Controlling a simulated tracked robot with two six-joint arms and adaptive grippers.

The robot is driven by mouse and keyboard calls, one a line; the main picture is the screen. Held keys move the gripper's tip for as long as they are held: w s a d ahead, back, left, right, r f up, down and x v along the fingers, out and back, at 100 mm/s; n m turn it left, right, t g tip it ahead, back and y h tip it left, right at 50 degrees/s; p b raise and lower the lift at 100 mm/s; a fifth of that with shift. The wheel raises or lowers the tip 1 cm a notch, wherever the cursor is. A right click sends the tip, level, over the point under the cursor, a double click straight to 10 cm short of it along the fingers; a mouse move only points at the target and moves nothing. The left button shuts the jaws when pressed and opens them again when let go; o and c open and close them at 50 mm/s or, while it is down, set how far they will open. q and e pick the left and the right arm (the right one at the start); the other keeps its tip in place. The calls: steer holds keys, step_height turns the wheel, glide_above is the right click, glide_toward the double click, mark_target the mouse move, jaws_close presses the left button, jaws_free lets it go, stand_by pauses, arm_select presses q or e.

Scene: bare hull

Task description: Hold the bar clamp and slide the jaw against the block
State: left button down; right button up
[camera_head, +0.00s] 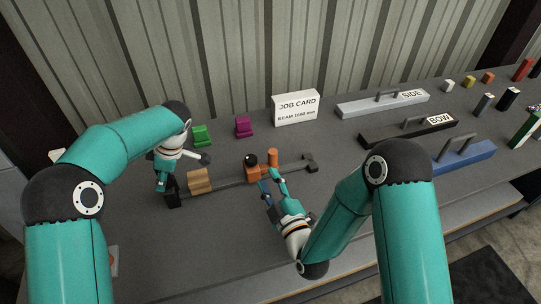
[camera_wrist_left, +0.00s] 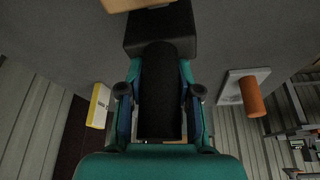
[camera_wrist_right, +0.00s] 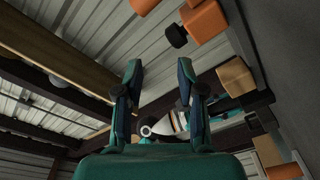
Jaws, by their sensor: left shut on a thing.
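The bar clamp's dark bar (camera_head: 232,183) lies across the bench. Its black fixed jaw (camera_head: 173,198) is at the left end and a dark stop (camera_head: 310,163) at the right end. The wooden block (camera_head: 199,181) sits beside the fixed jaw. The orange sliding jaw (camera_head: 252,173), with a black knob (camera_head: 250,159), is apart from the block, to its right. My left gripper (camera_head: 163,182) is shut on the clamp's black handle (camera_wrist_left: 160,95). My right gripper (camera_head: 268,186) is open and empty, close in front of the sliding jaw, which also shows in the right wrist view (camera_wrist_right: 203,22).
Green (camera_head: 202,135) and magenta (camera_head: 243,126) pieces and a job card (camera_head: 296,108) stand behind the clamp. Grey (camera_head: 382,104), black (camera_head: 408,131) and blue (camera_head: 464,155) handled bars lie to the right. An orange peg (camera_wrist_left: 252,97) on a pale plate is near my left arm.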

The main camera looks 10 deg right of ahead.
mark_target(273, 160)
steer(key=n+h, duration=0.1)
steer(key=n, duration=1.1)
steer(key=n+h, duration=0.1)
steer(key=n, duration=1)
steer(key=f+n+h, duration=0.1)
steer(key=n+h, duration=0.1)
steer(key=n, duration=1)
steer(key=shift+a+n, duration=0.3)
steer(key=m, duration=0.4)
steer(key=d+m+h, duration=0.1)
steer(key=m, duration=0.2)
steer(key=shift+s+f, duration=0.25)
steer(key=m, duration=0.2)
steer(key=m+h, duration=0.1)
steer(key=m, duration=0.3)
steer(key=shift+s+d+f+m, duration=0.2)
steer(key=shift+d+f+m, duration=0.05)
steer(key=shift+d+m, duration=0.15)
steer(key=shift+w+d+h, duration=0.1)
steer(key=shift+w+h, duration=0.3)
steer(key=w, duration=1.1)
steer(key=shift+d, duration=0.4)
